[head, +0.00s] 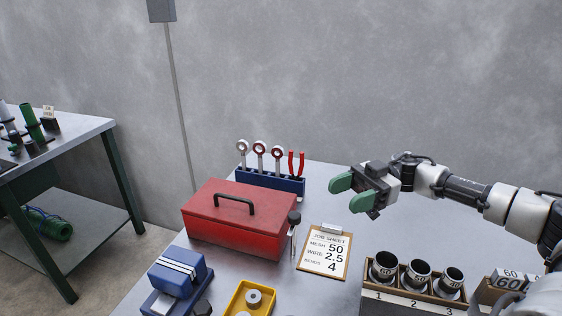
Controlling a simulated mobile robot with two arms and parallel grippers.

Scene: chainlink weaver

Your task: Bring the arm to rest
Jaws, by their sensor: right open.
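My right arm (470,190) reaches in from the right over the metal workbench (325,185). My right gripper (351,192) is open and empty, with green fingertips spread apart. It hangs above the bench, behind the job sheet clipboard (324,250) and to the right of the red toolbox (238,220). It appears to touch nothing. My left gripper is not in view.
A wooden rack (410,293) with numbered cups stands at the front right, below my right arm. A blue tool holder (270,181) is at the back. A blue device (178,275) and a yellow tray (236,301) are at the front left. Another table (70,148) stands left.

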